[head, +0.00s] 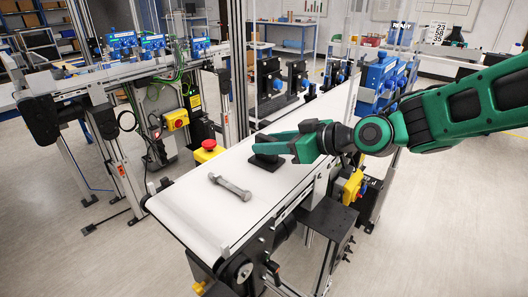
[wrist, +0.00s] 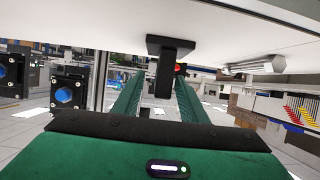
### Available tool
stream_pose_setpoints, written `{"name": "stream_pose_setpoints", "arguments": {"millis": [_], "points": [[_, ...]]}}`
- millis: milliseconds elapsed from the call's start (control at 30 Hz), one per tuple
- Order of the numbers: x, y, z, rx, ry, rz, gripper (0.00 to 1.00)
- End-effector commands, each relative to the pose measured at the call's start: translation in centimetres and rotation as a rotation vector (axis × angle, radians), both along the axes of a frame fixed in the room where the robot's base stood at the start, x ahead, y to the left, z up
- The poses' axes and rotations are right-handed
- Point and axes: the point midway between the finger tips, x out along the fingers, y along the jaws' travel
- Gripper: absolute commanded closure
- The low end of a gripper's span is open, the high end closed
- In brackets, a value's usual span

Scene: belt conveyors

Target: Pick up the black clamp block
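The black clamp block (head: 265,162) stands on the white conveyor belt, with a flat base and a narrower upright part. In the head view my gripper (head: 264,143) reaches over it from the right and hides part of it. In the wrist view the clamp block (wrist: 170,62) appears upside down under the belt surface, with its upright part showing between my two green fingers. My gripper (wrist: 158,84) is open, with a gap between the fingers. I cannot tell whether either finger touches the block.
A grey bolt (head: 230,187) lies on the belt (head: 190,205) nearer the front; it also shows in the wrist view (wrist: 258,65). A red emergency button on a yellow box (head: 208,150) stands at the belt's left edge. Belt around the bolt is clear.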

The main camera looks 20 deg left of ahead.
Motion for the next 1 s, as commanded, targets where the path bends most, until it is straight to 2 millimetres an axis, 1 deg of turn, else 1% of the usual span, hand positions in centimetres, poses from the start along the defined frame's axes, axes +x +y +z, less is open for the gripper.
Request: {"name": "stream_pose_setpoints", "arguments": {"millis": [33,100,300,333,367,400,467,500,867,1000], "points": [[0.1,0.6,-0.3,0.0,0.001,0.002,0.61],[0.3,1.0,-0.5,0.0,0.0,0.001,0.61],[0.4,1.1,-0.5,0.0,0.0,0.0,0.61],[0.4,1.1,-0.5,0.0,0.0,0.0,0.63],[0.4,1.1,-0.5,0.0,0.0,0.0,0.71],[0.4,1.1,-0.5,0.0,0.0,0.0,0.8],[0.4,1.1,-0.5,0.0,0.0,0.0,0.94],[0.4,1.1,-0.5,0.0,0.0,0.0,1.0],[0.4,1.1,-0.3,0.001,-0.002,-0.001,1.0],[0.4,1.1,0.5,0.001,-0.002,-0.001,1.0]]}}
